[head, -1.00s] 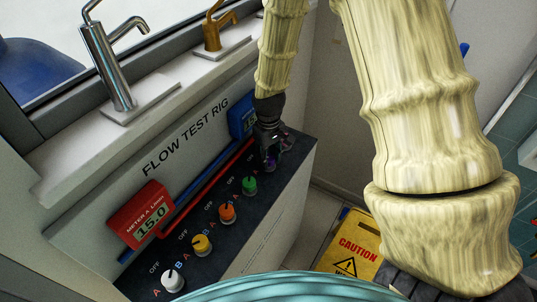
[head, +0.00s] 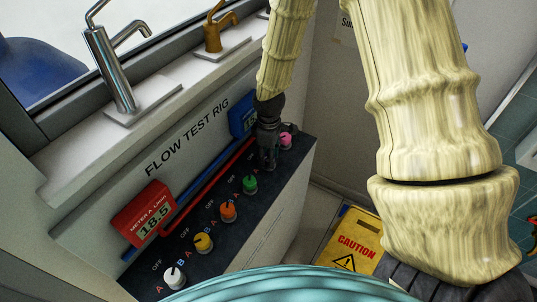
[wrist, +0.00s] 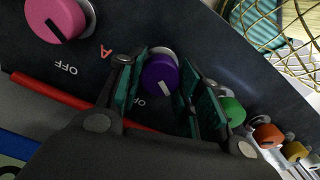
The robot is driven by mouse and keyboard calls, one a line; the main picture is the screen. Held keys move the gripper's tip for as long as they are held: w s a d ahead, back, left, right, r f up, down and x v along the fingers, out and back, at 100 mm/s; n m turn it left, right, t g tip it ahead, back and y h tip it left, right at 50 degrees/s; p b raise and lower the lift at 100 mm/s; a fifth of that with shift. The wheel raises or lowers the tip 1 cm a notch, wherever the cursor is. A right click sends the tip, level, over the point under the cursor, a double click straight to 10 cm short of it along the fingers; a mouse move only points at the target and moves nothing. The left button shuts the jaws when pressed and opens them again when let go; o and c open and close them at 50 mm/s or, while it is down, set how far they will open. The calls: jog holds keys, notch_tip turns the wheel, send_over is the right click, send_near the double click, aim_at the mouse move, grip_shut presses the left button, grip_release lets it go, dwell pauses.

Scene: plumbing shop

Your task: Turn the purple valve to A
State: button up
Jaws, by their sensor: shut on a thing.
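The purple valve (wrist: 159,74) is a round knob with a white pointer mark, seen in the wrist view. My gripper (wrist: 163,92) is shut on it, a finger on either side. The pointer slants down and right there. An OFF label lies just below and left of the knob; the label on its right is hidden by a finger. A red A (wrist: 106,52) shows between the pink and purple knobs. In the head view my gripper (head: 267,163) reaches down to the panel between the green and pink valves and hides the purple valve.
The pink valve (head: 286,142) and green valve (head: 250,185) stand close on either side. Orange (head: 228,211), yellow (head: 203,243) and white (head: 174,277) valves continue the row. The red meter A (head: 149,222) reads 18.5. A yellow caution sign (head: 354,243) stands on the floor to the right.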

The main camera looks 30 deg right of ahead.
dwell(0.4)
jog(key=o, duration=1)
jog(key=shift+o, duration=0.2)
notch_tip(320, 180, up, 12)
dwell(0.5)
